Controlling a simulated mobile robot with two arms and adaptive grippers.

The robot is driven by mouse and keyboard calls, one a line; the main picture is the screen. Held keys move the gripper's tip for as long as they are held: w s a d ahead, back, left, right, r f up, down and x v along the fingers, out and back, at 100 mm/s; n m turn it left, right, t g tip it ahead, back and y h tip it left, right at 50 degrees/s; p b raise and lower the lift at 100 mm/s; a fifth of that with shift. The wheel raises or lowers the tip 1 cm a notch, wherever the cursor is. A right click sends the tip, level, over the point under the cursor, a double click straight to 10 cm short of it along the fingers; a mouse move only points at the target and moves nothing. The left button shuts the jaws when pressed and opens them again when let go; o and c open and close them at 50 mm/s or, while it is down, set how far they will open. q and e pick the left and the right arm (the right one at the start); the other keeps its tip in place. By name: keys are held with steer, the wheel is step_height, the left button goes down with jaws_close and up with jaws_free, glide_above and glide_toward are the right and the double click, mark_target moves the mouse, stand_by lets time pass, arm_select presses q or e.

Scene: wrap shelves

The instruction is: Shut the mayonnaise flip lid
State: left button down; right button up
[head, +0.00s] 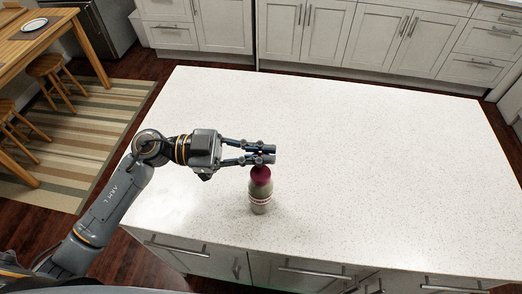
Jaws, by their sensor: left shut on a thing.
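The mayonnaise bottle (260,200) stands upright on the white speckled island top (360,170), near its front edge. It has a pale greyish body with a reddish band and a dark magenta cap (261,174). My left gripper (268,154) reaches in from the left, its fingers at the top of the cap. The fingers are closed on the flip lid, which they mostly hide. I cannot tell the lid's exact angle. My right gripper is not in view.
The rest of the island top is clear. Island drawers (200,258) lie below its front edge. White cabinets (310,30) line the back. A wooden table (40,40) with stools (55,78) and a striped rug (90,135) are at the left.

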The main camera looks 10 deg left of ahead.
arm_select(q)
steer(key=m, duration=0.1)
steer(key=s+m, duration=0.1)
steer(key=m, duration=0.1)
steer(key=shift+s+f+b, duration=0.15)
steer(key=shift+f+b, duration=0.2)
steer(key=shift+b, duration=0.05)
steer(key=shift+s+d+f+m+b, duration=0.1)
steer(key=shift+s+f+m+b, duration=0.2)
steer(key=shift+m, duration=0.65)
steer(key=shift+s+d+f+m+b, duration=0.1)
steer(key=shift+s+m+b, duration=0.25)
steer(key=shift+m, duration=0.6)
steer(key=shift+w, duration=0.1)
steer(key=c, duration=1.4)
jaws_free()
steer(key=shift+a, duration=0.1)
steer(key=shift+c, duration=0.2)
steer(key=shift+a, duration=0.1)
steer(key=s+a, duration=0.1)
steer(key=a, duration=1)
steer(key=shift+a, duration=0.4)
